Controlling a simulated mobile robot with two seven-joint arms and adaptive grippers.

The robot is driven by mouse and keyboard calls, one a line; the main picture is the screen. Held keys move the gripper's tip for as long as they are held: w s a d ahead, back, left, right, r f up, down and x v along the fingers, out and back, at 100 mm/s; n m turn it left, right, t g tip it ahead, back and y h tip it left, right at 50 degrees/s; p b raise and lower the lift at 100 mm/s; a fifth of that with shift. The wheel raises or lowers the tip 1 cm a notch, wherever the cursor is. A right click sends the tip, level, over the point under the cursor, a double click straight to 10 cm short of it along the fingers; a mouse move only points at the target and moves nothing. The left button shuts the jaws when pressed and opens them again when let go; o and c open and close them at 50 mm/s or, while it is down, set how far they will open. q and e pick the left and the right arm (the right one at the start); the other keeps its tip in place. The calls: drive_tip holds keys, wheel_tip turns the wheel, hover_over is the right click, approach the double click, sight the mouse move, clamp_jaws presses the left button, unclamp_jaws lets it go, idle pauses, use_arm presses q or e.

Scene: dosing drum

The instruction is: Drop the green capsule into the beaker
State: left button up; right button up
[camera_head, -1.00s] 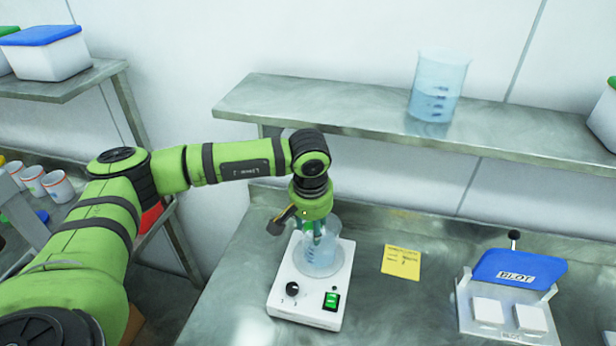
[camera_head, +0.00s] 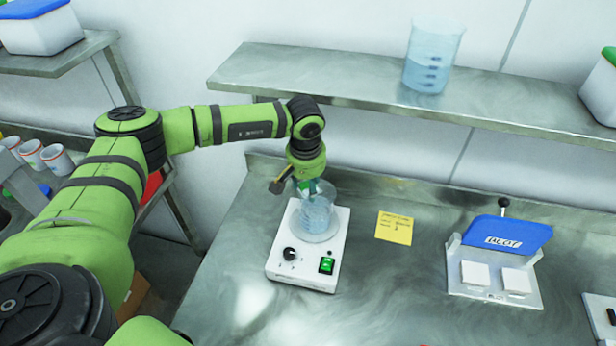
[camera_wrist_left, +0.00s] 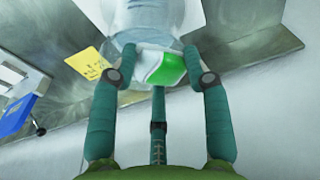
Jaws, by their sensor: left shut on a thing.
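My left gripper (camera_head: 311,190) hangs over a clear beaker (camera_head: 316,214) that stands on a white hotplate-like device (camera_head: 309,262). In the left wrist view, the left gripper (camera_wrist_left: 160,76) is shut on the green and white capsule (camera_wrist_left: 165,68), held between its two fingertips. The beaker (camera_wrist_left: 148,15) shows just beyond the capsule in that view. In the head view the fingertips are at the beaker's mouth, and the capsule is mostly hidden. I cannot tell how far it is inside the rim. My right gripper is not in view.
A larger beaker with bluish liquid (camera_head: 430,72) stands on the wall shelf (camera_head: 330,95) above. A yellow note (camera_head: 393,228) lies right of the device. A blue-topped stand (camera_head: 505,240) with white pads is farther right. The bench between and in front is mostly clear.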

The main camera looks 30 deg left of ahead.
sight(306, 192)
use_arm(q)
drive_tip(key=o, duration=0.9)
drive_tip(key=shift+o, duration=0.2)
drive_tip(key=r, duration=0.5)
drive_tip(key=s+r, duration=0.1)
drive_tip(key=r, duration=0.1)
drive_tip(key=shift+s+d+r, duration=0.1)
drive_tip(key=shift+d+r, duration=0.05)
drive_tip(key=shift+r, duration=0.05)
